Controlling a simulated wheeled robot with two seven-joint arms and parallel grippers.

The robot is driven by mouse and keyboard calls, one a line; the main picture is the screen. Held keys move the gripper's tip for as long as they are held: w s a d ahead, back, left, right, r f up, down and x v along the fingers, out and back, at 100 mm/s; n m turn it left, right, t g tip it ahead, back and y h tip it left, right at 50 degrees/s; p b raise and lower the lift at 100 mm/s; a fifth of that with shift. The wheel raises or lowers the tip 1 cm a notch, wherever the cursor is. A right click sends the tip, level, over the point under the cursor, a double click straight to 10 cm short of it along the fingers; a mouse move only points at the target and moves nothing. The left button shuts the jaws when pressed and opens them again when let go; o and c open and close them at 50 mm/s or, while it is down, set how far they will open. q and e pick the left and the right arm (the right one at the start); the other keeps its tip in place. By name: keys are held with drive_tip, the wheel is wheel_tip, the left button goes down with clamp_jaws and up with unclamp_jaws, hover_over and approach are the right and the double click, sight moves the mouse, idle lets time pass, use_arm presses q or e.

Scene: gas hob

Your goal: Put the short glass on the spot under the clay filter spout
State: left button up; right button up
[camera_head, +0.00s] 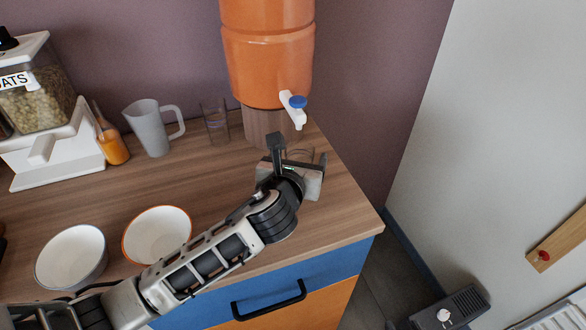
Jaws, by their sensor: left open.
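The clay filter (268,65) is orange and stands on a round wooden base at the back right of the counter. Its white spout (292,108) with a blue tap points down to the front right. A short clear glass (301,154) stands on the counter below the spout, partly hidden behind my left gripper. My left gripper (300,149) is open, with one finger on each side of the glass; I cannot tell if they touch it. A taller clear glass (215,121) stands left of the wooden base. My right gripper is not in view.
A grey pitcher (152,130), an orange bottle (112,143) and an oats dispenser (42,115) stand at the back left. Two white bowls, one plain (72,256) and one orange-rimmed (157,233), are near the front. The counter's right end is clear.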

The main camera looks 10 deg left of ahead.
use_arm(q)
drive_tip(key=v, duration=1.1)
drive_tip(key=shift+s, duration=0.25)
